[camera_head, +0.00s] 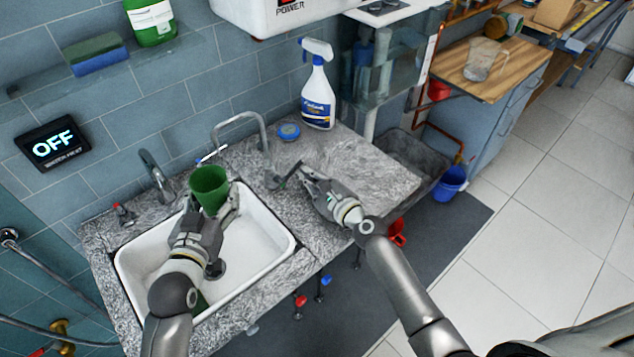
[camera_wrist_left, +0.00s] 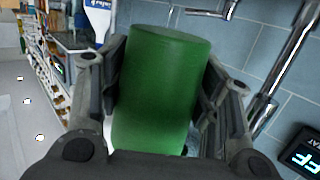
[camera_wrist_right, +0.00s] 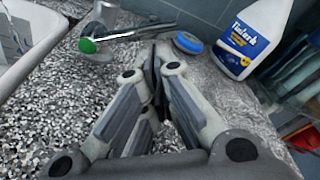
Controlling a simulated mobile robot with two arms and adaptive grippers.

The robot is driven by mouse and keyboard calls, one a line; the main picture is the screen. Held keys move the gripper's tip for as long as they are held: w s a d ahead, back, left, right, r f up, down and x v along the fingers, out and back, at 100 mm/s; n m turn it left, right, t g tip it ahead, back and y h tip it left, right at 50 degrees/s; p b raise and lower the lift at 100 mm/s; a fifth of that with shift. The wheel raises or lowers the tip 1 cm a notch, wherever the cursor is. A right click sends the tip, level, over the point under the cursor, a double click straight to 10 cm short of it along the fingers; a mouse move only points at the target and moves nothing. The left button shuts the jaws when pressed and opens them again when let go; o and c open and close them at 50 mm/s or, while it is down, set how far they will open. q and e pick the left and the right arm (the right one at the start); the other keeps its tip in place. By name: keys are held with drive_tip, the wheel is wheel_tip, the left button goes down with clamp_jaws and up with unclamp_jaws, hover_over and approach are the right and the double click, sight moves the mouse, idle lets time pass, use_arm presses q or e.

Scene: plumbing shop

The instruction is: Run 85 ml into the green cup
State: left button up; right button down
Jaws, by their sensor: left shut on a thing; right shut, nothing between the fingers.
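The green cup (camera_head: 209,181) is held upright over the white sink (camera_head: 262,262). My left gripper (camera_head: 212,208) is shut around its sides; the cup's wall (camera_wrist_left: 160,85) fills the middle of the left wrist view. What is inside the cup is hidden. A gooseneck tap (camera_head: 241,119) arches out from the counter, its spout end appearing above the cup. No stream of water shows. My right gripper (camera_head: 300,172) is shut and empty beside the tap's base. In the right wrist view the tap's lever (camera_wrist_right: 140,31) lies just beyond the fingertips (camera_wrist_right: 154,58); contact is unclear.
A wall display (camera_head: 53,143) reads OFF. A spray bottle (camera_head: 318,92) and blue round tin (camera_head: 289,131) stand behind my right gripper. The right counter (camera_head: 370,180) is clear.

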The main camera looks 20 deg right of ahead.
drive_tip(key=shift+w+a, duration=0.1)
drive_tip(key=shift+w, duration=0.1)
drive_tip(key=shift+r+n, duration=0.4)
drive_tip(key=shift+n, duration=0.2)
idle(0.4)
drive_tip(key=r+n, duration=0.2)
drive_tip(key=n, duration=0.1)
drive_tip(key=shift+s+a+t, duration=0.15)
drive_tip(key=shift+a+t, duration=0.15)
drive_tip(key=shift+t, duration=0.1)
drive_tip(key=n, duration=0.1)
drive_tip(key=r+n, duration=0.1)
drive_tip(key=a+n, duration=0.1)
drive_tip(key=shift+s+r+n+t+h, duration=0.2)
drive_tip(key=shift+s+n+t+h, duration=0.1)
drive_tip(key=shift+s+a+r+n, duration=0.15)
drive_tip(key=shift+a+r+n, duration=0.2)
drive_tip(key=shift+n, duration=0.4)
drive_tip(key=shift+s+a+r+n, duration=0.2)
drive_tip(key=shift+a+n, duration=0.1)
drive_tip(key=shift+n, duration=0.45)
drive_tip(key=v, duration=1)
drive_tip(key=shift+f, duration=0.15)
